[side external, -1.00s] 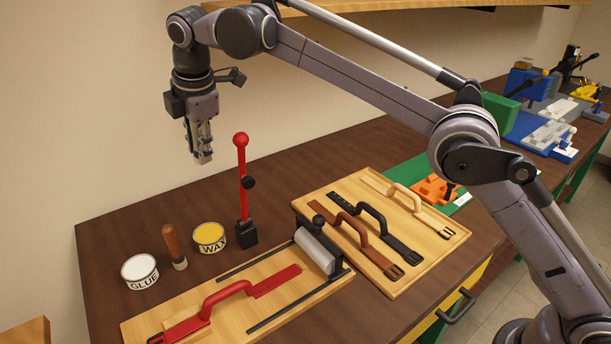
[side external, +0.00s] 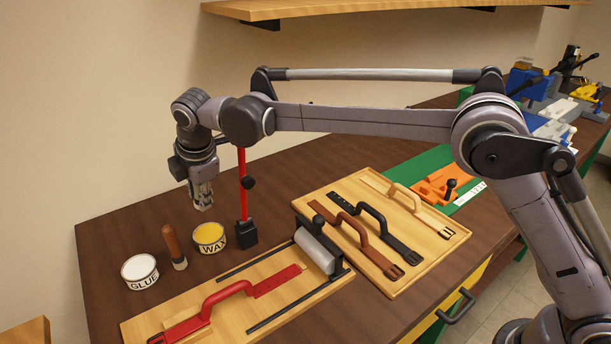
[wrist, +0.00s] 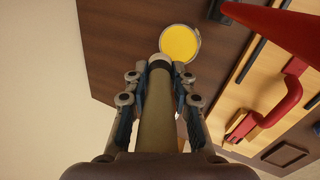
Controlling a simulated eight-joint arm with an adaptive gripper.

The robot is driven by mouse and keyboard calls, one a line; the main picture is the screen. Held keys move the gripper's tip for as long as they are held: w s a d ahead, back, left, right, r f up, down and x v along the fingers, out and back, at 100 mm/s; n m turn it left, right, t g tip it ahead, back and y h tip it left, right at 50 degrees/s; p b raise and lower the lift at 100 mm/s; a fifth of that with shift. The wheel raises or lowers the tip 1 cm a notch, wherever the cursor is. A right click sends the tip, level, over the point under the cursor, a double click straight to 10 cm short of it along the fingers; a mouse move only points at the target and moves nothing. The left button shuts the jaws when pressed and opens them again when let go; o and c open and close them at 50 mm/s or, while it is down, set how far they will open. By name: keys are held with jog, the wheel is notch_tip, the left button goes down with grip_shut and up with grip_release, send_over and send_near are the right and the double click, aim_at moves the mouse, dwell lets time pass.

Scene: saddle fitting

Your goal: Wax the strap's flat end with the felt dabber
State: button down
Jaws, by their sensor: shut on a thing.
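In the wrist view my gripper (wrist: 158,95) is shut on an olive-tan rod with a whitish tip, which looks like the felt dabber (wrist: 155,120). The tip overlaps the near edge of the yellow wax tin (wrist: 180,42) in that view. In the side view my gripper (side external: 204,205) hangs just above and behind the open tin marked WAX (side external: 209,237); the dabber is hard to make out there. The red strap (side external: 278,281) lies on a wooden board, its flat end towards the roller, its raised loop (side external: 228,292) to the left.
A tin marked GLUE (side external: 140,272) and a brown-handled tool (side external: 172,243) stand left of the wax. A red lever on a black base (side external: 246,234) rises just right of it. A roller (side external: 317,251) stands on the board. A tray (side external: 447,243) of other straps lies to the right.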

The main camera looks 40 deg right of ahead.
jog(key=shift+f, duration=3.35)
jog(key=shift+f, duration=0.55)
jog(key=shift+r, duration=0.1)
jog(key=shift+r, duration=3.45)
